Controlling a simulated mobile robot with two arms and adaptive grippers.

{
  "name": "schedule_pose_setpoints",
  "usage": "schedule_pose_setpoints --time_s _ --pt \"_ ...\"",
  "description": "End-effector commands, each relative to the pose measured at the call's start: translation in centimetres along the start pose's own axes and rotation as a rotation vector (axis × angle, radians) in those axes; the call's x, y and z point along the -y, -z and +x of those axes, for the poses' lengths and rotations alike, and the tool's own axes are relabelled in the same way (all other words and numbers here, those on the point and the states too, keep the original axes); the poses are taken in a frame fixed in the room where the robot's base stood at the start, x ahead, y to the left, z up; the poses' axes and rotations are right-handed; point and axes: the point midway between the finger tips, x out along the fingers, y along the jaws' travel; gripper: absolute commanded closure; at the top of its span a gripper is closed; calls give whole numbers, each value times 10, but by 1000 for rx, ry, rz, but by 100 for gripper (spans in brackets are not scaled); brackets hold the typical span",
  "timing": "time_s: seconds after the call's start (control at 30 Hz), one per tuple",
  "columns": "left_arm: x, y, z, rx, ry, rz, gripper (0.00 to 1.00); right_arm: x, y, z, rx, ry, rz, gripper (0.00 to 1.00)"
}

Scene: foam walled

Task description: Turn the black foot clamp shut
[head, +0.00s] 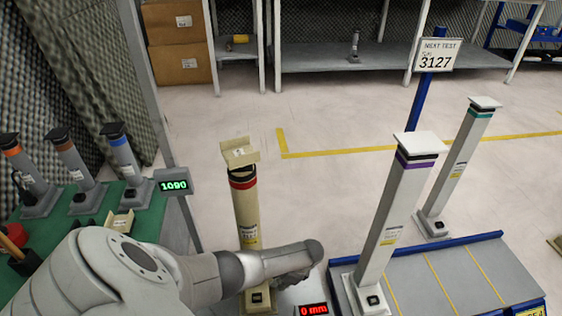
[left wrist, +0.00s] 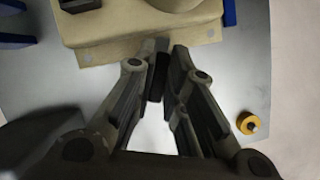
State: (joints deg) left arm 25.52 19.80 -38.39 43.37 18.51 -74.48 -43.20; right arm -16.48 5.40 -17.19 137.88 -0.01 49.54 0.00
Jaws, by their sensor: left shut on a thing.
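A cream post (head: 247,215) with a black and a red band stands upright in the middle of the head view, its base partly hidden by my left arm. In the left wrist view, the cream foot (left wrist: 120,35) rests on a grey metal plate (left wrist: 50,85). My left gripper (left wrist: 168,62) is at the near edge of this foot, shut on a small dark piece that looks like the black foot clamp (left wrist: 154,84). The fingers hide most of it. In the head view the left gripper (head: 290,278) is low beside the post. My right gripper is not in view.
A yellow knob (left wrist: 248,123) sits on the plate, right of the fingers. A red "0 mm" display (head: 313,310) is near the post's foot. Tall grey posts (head: 395,215) stand on a blue-edged cart at right. A green bench (head: 75,235) with shorter posts is at left.

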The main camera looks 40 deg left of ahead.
Motion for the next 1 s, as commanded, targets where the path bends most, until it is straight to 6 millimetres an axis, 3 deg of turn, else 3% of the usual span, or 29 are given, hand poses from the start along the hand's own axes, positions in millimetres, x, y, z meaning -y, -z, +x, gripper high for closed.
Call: schedule_pose_setpoints --time_s 0.5,1.0 --pt "-2 0 1 3 -135 -314 100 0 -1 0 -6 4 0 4" --pt "-2 -1 1 4 -159 -373 100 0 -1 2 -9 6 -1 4"
